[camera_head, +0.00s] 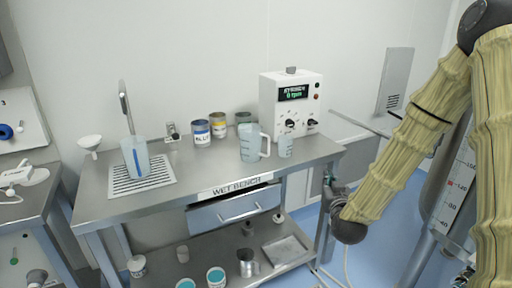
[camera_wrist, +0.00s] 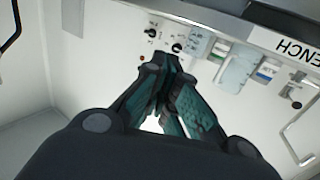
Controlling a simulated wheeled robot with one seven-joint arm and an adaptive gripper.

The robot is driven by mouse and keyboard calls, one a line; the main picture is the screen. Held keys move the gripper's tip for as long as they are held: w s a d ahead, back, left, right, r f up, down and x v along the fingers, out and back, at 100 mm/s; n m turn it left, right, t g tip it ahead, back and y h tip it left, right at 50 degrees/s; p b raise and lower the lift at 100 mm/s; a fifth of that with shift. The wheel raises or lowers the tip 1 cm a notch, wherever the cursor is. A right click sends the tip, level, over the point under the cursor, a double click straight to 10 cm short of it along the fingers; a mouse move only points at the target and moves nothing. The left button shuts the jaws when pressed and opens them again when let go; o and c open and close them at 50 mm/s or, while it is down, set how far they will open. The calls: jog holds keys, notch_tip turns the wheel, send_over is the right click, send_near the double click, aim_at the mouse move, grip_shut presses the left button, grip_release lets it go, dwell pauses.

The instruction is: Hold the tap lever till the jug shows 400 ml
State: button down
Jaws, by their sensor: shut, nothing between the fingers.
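A clear jug with a blue stripe (camera_head: 135,157) stands on the slatted drip tray (camera_head: 155,180) at the bench's left. A tall thin metal post, seemingly the tap spout (camera_head: 126,108), rises behind it. A small metal fitting (camera_head: 172,132) sits to its right by the wall; I cannot tell if it carries the lever. The jug's level is too small to read. My gripper (camera_head: 334,188) is off the bench's right front corner, far from the tap. In the wrist view my gripper (camera_wrist: 168,68) is shut and empty.
On the wet bench (camera_head: 205,180) stand paint cans (camera_head: 202,132), a handled jug (camera_head: 249,143), a small beaker (camera_head: 285,147) and a display box with knobs (camera_head: 290,105). A funnel (camera_head: 90,143) is at the left. A drawer (camera_head: 235,206) and lower shelf are below.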

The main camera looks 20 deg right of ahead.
jog(key=s+a+f+n+g+y, duration=0.1)
jog(key=s+a+f+g, duration=0.3)
jog(key=f, duration=0.5)
jog(key=s+a+f+n+g+y, duration=0.15)
jog(key=s+a+f, duration=0.3)
jog(key=f, duration=0.45)
jog(key=s+a+f+g+y, duration=0.2)
jog(key=s+a+f, duration=0.25)
jog(key=f, duration=0.45)
jog(key=s+a+f+g, duration=0.3)
jog(key=s+f, duration=0.2)
jog(key=s, duration=0.3)
jog(key=s+a+f+g, duration=0.2)
jog(key=s+f, duration=0.3)
jog(key=s, duration=0.4)
jog(key=s+a+f+g+y, duration=0.1)
jog(key=s+a+f+g, duration=0.2)
jog(key=s, duration=0.6)
jog(key=shift+a+f+n+g, duration=0.35)
jog(key=shift+a+f+n, duration=0.1)
jog(key=shift+a+f, duration=0.5)
